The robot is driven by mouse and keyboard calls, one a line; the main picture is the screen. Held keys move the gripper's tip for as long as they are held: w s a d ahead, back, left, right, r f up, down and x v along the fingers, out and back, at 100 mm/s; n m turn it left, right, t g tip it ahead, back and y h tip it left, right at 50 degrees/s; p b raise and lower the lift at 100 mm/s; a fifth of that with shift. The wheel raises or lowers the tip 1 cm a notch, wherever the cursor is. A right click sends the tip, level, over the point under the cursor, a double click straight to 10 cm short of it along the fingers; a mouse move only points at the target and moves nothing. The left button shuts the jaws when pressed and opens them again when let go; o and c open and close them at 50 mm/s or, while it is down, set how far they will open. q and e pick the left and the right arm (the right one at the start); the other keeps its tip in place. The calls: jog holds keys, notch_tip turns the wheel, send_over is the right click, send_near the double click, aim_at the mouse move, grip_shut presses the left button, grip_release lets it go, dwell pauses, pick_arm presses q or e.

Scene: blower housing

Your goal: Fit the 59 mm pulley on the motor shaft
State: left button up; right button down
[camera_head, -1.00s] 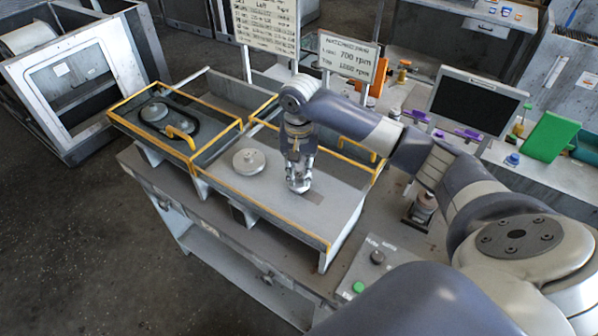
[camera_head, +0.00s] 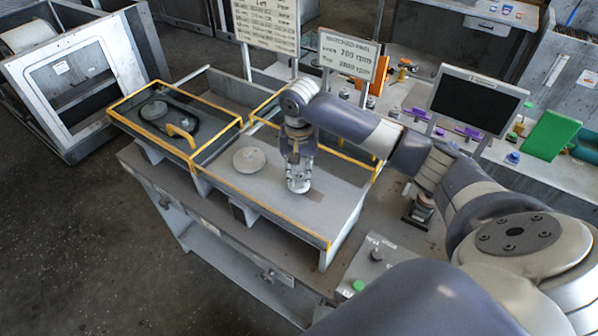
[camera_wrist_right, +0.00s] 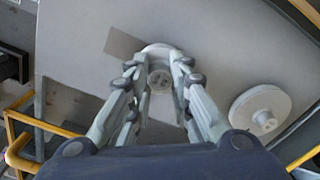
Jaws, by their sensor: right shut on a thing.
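My right gripper (camera_head: 299,184) points down over the grey top plate of the housing and is shut on a small pale round pulley. In the right wrist view this pulley (camera_wrist_right: 159,78) sits between the fingertips (camera_wrist_right: 158,72), low over the plate. A larger pale pulley (camera_head: 251,160) lies on the plate to the left of the gripper, apart from it; it also shows in the right wrist view (camera_wrist_right: 262,110). The motor shaft cannot be made out; the gripper and held pulley may cover it. My left gripper is not in view.
Yellow-edged frames (camera_head: 208,155) border the housing. Its left bay holds pulleys with a dark belt (camera_head: 158,118) and a yellow handle (camera_head: 181,133). A sign reading 700 rpm (camera_head: 347,58) and a monitor (camera_head: 478,100) stand behind. A green button (camera_head: 358,286) is at front right.

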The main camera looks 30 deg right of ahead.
jog(key=shift+f, duration=0.2)
dwell(0.3)
jog(key=shift+f, duration=0.3)
jog(key=c, duration=1.4)
grip_release()
jog(key=shift+o, duration=0.2)
jog(key=shift+r, duration=3.75)
